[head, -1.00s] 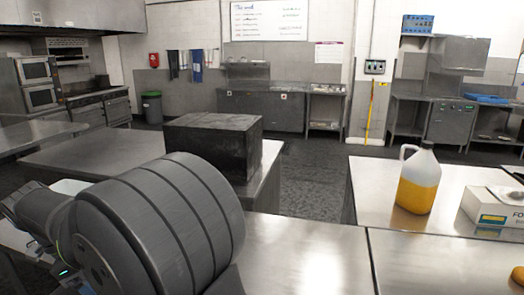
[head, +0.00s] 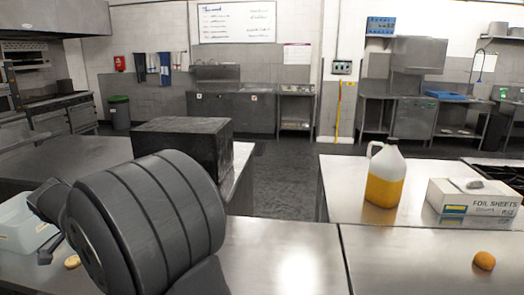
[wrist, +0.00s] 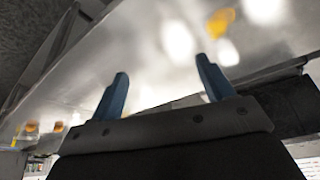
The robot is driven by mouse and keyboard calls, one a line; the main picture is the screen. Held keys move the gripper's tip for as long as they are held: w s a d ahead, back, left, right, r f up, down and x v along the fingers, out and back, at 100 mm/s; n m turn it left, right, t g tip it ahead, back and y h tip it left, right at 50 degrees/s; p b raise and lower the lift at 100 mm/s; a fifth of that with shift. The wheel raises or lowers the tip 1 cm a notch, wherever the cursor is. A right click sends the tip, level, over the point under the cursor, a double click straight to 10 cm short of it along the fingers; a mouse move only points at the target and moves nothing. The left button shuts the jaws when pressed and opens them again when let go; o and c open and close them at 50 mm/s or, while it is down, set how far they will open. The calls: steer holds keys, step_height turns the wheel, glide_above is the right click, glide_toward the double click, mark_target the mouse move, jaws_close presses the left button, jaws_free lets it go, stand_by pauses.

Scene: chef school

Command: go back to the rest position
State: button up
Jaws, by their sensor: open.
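My gripper (wrist: 162,70) shows in the wrist view with two blue fingers spread apart. Nothing is between them. A shiny metal surface (wrist: 140,40) with blurred white and orange patches fills the view beyond the fingers. In the head view, my own large grey arm link covers the lower left and hides part of the steel counter (head: 275,262). I cannot clearly make out the fingers in the head view.
A jug of orange liquid (head: 385,175), a foil sheets box (head: 470,200) and a brown round item (head: 484,261) stand at right. A pale container (head: 18,225) and small tan item (head: 72,262) lie left. A dark block (head: 183,145) stands behind my arm.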

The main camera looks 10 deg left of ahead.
steer(key=shift+w+d+n+y, duration=0.25)
steer(key=shift+w+n, duration=0.4)
steer(key=shift+w, duration=0.55)
steer(key=shift+w+d+n+y, duration=0.2)
steer(key=shift+w+n, duration=0.45)
steer(key=shift+w, duration=0.5)
